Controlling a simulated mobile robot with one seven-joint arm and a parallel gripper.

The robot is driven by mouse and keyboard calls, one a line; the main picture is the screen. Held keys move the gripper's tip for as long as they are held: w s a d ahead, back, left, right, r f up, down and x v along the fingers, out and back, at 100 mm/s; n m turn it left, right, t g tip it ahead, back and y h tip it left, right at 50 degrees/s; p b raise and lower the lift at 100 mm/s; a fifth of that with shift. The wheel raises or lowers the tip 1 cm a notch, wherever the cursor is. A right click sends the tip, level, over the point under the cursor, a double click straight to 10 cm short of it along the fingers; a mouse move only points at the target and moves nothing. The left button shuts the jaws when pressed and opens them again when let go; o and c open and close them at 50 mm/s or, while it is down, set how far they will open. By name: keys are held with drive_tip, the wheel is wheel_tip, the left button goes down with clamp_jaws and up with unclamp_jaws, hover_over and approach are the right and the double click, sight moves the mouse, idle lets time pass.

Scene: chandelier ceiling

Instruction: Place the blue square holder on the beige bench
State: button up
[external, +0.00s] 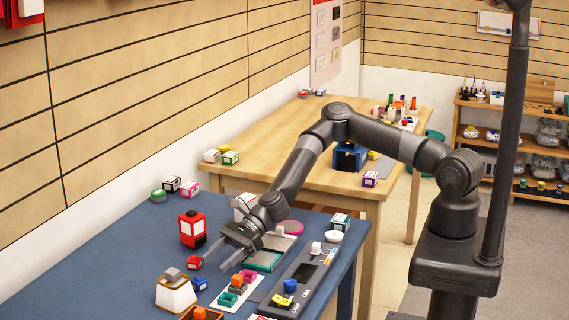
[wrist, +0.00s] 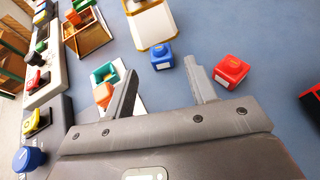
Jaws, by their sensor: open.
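A small blue square block with a round top (external: 199,284), which looks like the blue square holder, stands on the blue table (external: 135,245). It also shows in the wrist view (wrist: 161,57), just beyond and between my fingertips. My gripper (external: 211,262) is open and empty above the table, behind the blue holder in the external view. The fingers also show in the wrist view (wrist: 160,72), apart from the holder. The beige bench (external: 275,140) stands behind the blue table, with a wooden top.
A similar red block (wrist: 231,70) stands right of the blue holder.

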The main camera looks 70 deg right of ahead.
sight(201, 277)
drive_tip(key=shift+o, duration=0.5)
drive_tip(key=shift+v, duration=2.15)
drive_tip(key=shift+a+f, duration=0.1)
drive_tip(key=shift+s+a+f, duration=0.2)
drive_tip(key=shift+a+f, duration=0.15)
drive_tip(key=shift+a, duration=0.2)
drive_tip(key=shift+w+a+f, duration=0.15)
drive_tip(key=shift+a+f, duration=0.1)
drive_tip(key=shift+a, duration=0.3)
drive_tip(key=x, duration=0.4)
drive_tip(key=shift+w+a, duration=0.1)
drive_tip(key=shift+a, duration=0.05)
drive_tip(key=shift+w+x, duration=0.2)
drive_tip(key=shift+x, duration=1.15)
drive_tip(key=shift+w+x, duration=0.2)
drive_tip(key=shift+x, duration=1.15)
drive_tip(key=shift+c, duration=0.4)
drive_tip(key=shift+r, duration=0.1)
drive_tip(key=c, duration=1)
